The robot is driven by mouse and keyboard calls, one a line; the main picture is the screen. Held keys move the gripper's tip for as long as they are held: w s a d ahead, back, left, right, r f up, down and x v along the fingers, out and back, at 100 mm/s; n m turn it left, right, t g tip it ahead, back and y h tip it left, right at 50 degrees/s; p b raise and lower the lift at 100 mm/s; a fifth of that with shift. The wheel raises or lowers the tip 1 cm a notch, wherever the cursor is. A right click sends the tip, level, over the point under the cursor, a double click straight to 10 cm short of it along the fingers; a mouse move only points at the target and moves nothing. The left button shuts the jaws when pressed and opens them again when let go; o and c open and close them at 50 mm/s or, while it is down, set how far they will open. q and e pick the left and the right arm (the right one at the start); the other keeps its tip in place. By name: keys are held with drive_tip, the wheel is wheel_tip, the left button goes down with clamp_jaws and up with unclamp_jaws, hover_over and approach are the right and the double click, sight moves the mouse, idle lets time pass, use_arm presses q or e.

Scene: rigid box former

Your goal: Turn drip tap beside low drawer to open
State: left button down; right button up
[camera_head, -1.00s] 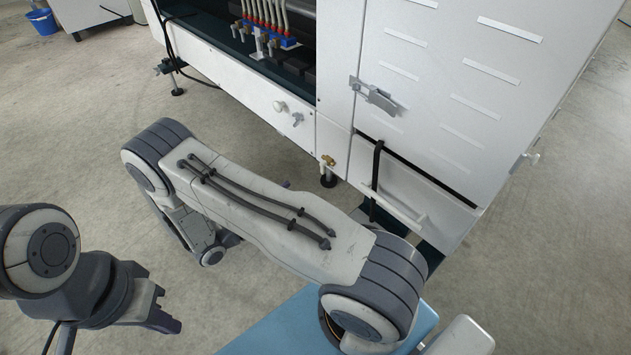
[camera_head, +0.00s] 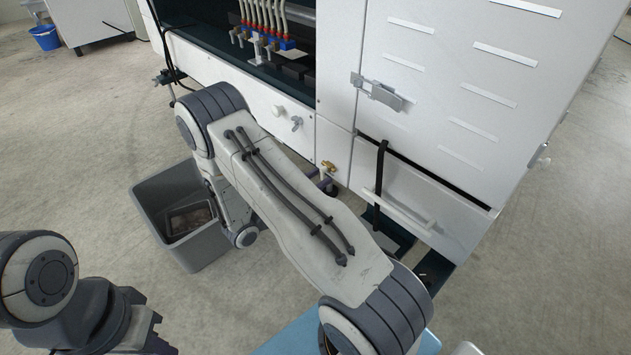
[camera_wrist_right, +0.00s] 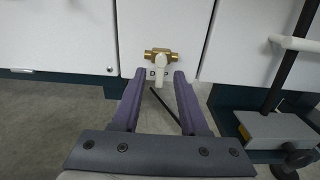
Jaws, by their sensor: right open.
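The drip tap (camera_head: 327,167) is a small brass valve low on the white cabinet front, left of the low drawer (camera_head: 408,205). In the right wrist view the tap (camera_wrist_right: 159,60) has a horizontal brass body and a pale lever pointing down over a partly hidden label. My right gripper (camera_wrist_right: 158,76) is open, its two purple fingers either side of and just below the lever. Nothing is visibly held, and I cannot tell if the fingers touch it. In the head view my right arm mostly hides this gripper. My left gripper (camera_head: 150,332) is at lower left, its jaws unclear.
A grey bin (camera_head: 190,255) stands on the floor left of my right arm. The drawer has a white bar handle (camera_head: 398,212) and a black strap (camera_head: 380,185). A metal latch (camera_head: 377,91) sticks out above. A blue bucket (camera_head: 46,37) is far left.

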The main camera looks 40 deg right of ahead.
clamp_jaws()
drive_tip(key=shift+r+n+p, duration=0.15)
drive_tip(key=shift+n+p, duration=0.15)
drive_tip(key=shift+p, duration=0.35)
drive_tip(key=n+p, duration=0.2)
drive_tip(key=p, duration=0.1)
drive_tip(key=s+n+p, duration=0.1)
drive_tip(key=n+p, duration=0.1)
drive_tip(key=p, duration=0.1)
drive_tip(key=n+p, duration=0.3)
drive_tip(key=p, duration=0.1)
drive_tip(key=shift+s+r, duration=0.15)
drive_tip(key=shift+r, duration=0.15)
drive_tip(key=n+p, duration=0.2)
drive_tip(key=n, duration=0.1)
drive_tip(key=n+p, duration=0.1)
drive_tip(key=shift+s+r+n+p, duration=0.2)
drive_tip(key=shift+s+n+p, duration=0.1)
drive_tip(key=shift+n, duration=0.1)
drive_tip(key=n+p, duration=0.1)
drive_tip(key=n, duration=0.2)
drive_tip(key=shift+r, duration=0.15)
drive_tip(key=shift+r+n+p, duration=0.1)
drive_tip(key=shift+n+p, duration=0.55)
drive_tip(key=shift+n, duration=0.65)
